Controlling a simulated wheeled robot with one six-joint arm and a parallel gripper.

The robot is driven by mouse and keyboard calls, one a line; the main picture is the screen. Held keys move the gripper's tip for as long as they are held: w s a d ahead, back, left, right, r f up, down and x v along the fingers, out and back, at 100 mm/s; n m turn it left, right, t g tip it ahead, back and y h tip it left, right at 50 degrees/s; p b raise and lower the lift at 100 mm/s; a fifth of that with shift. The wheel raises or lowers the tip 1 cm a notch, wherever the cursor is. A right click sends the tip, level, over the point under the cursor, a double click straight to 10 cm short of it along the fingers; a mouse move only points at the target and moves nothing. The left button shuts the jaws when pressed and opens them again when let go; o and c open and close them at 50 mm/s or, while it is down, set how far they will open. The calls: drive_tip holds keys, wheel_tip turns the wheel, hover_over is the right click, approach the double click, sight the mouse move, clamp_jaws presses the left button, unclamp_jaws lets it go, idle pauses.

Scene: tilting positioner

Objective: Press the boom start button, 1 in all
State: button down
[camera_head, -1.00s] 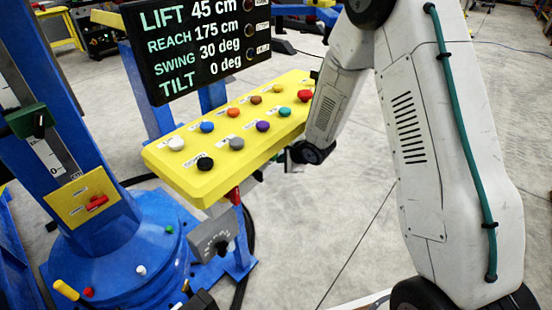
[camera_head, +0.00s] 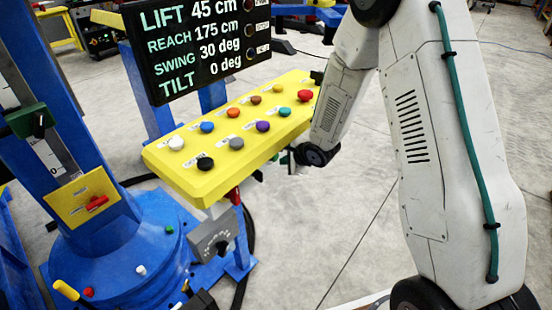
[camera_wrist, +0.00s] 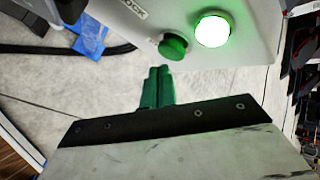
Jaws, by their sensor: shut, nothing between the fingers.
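A yellow panel (camera_head: 222,181) with several coloured buttons stands in the middle of the head view. Its labels are too small to read, so I cannot tell which one is the boom start button. In the wrist view, a grey box (camera_wrist: 135,38) carries a dark green button (camera_wrist: 172,46) and a bright lit lamp (camera_wrist: 212,29); its label ends in "OCK". My gripper (camera_wrist: 160,72) is shut and empty, its green fingertips just short of the green button in the picture. Whether they touch it I cannot tell. In the head view the gripper is mostly hidden behind the panel and my arm.
A black display (camera_head: 200,45) reads lift 45 cm, reach 175 cm, swing 30 deg, tilt 0 deg. A blue machine (camera_head: 110,235) with a red lever stands at left. A grey dial box (camera_head: 213,238) hangs below the panel.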

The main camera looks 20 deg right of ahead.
drive_tip(key=s+d, duration=0.1)
drive_tip(key=s, duration=0.1)
drive_tip(key=s+d, duration=0.2)
idle(0.6)
idle(0.7)
